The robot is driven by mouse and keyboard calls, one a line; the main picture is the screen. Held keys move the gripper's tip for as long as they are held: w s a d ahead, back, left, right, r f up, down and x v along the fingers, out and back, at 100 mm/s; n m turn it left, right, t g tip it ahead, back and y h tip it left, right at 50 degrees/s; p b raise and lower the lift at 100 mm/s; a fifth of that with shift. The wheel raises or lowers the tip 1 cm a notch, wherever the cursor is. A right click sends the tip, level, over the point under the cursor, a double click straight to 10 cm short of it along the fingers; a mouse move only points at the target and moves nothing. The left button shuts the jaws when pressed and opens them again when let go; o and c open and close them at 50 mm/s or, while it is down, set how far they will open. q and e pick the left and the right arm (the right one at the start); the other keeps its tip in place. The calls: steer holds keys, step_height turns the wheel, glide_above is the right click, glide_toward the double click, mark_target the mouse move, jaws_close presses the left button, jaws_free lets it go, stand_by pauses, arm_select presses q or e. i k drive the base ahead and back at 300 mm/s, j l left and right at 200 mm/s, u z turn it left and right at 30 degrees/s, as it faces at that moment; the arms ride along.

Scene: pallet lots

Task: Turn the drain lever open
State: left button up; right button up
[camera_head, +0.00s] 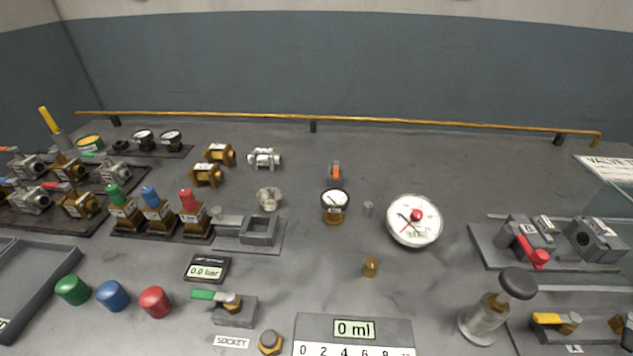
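No lever carries a readable drain label, so I cannot tell which one is the drain lever. A green-handled lever (205,295) sits on a small grey block at the front, its handle pointing left. A red lever (533,252) is on a grey fixture at the right, its handle pointing toward the front. A yellow lever (547,319) lies crosswise on a plate at the front right. Neither of my grippers shows in the head view.
A white dial gauge (414,220), a black-knobbed hand pump (487,318) and a display reading 0 ml (354,329) stand on the grey table. Valves crowd the left. A brass rail (400,121) runs along the back. The table behind the white gauge is clear.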

mark_target(572, 318)
steer(key=l+z, duration=0.2)
steer(key=z, duration=0.15)
steer(key=l+z, duration=0.4)
steer(key=z, duration=0.25)
steer(key=k, duration=0.05)
